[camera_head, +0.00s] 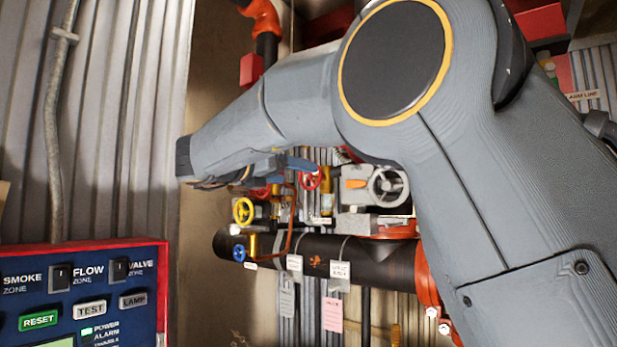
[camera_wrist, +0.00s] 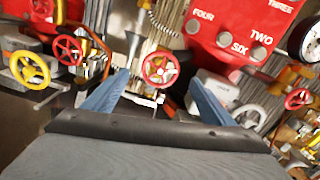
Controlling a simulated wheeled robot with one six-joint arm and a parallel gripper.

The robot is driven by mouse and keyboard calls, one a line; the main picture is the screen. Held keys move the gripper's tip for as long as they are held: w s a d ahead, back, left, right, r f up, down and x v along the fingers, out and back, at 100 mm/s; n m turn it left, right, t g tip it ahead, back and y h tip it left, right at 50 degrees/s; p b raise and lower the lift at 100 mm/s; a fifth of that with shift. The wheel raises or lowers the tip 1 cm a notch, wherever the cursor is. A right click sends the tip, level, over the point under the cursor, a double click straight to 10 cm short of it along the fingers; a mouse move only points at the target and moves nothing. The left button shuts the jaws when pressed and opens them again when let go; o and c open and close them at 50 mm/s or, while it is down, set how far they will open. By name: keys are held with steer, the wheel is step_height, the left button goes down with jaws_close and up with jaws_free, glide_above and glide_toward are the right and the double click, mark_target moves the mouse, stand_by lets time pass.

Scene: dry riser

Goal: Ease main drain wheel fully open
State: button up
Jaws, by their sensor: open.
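Several small handwheels are on the pipework, and I cannot read which is the main drain wheel. In the wrist view a red wheel (camera_wrist: 160,69) lies ahead, between the tips of my open gripper (camera_wrist: 157,77). The blue fingers stand either side of it in the picture; I see no clear contact. Another red wheel (camera_wrist: 68,50) and a yellow wheel (camera_wrist: 29,69) are to the left. In the head view a red wheel (camera_head: 311,177), a yellow wheel (camera_head: 243,211) and a blue wheel (camera_head: 239,253) show below my arm. One finger shows there; my arm hides the rest.
A grey wheel (camera_head: 389,187) sits right of the small wheels, above a thick black pipe (camera_head: 340,262) with hanging tags. A blue alarm panel (camera_head: 80,300) stands at the lower left. A red numbered box (camera_wrist: 235,30) and another red wheel (camera_wrist: 298,99) crowd the right of the wrist view.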

mark_target(308, 175)
steer(key=p+x, duration=0.3)
steer(key=x, duration=0.4)
steer(key=shift+w+d, duration=0.15)
steer(key=shift+d, duration=0.05)
steer(key=c, duration=1.1)
